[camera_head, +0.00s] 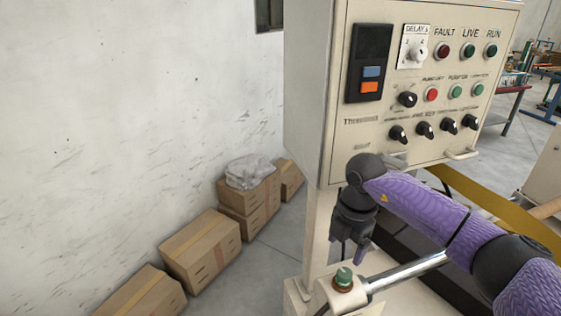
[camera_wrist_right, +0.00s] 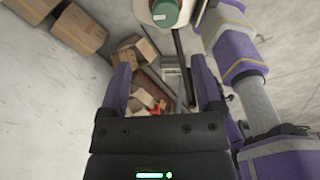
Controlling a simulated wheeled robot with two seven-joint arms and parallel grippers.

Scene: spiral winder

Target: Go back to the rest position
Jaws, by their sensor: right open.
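My right gripper (camera_head: 349,256) hangs pointing down in front of the beige control cabinet, its purple arm coming in from the right. In the right wrist view its two purple fingers (camera_wrist_right: 162,78) stand apart with nothing between them. A green push button (camera_head: 344,277) on a beige post sits just below the gripper in the head view. The button also shows at the top of the right wrist view (camera_wrist_right: 165,13), apart from the fingers. My left gripper is in neither view.
The control panel (camera_head: 425,85) with knobs, lamps and a blue-orange switch (camera_head: 371,80) is close behind my right arm. A metal bar (camera_head: 410,271) runs right from the button post. Cardboard boxes (camera_head: 201,250) line the wall at left, one topped by a plastic bag (camera_head: 249,171).

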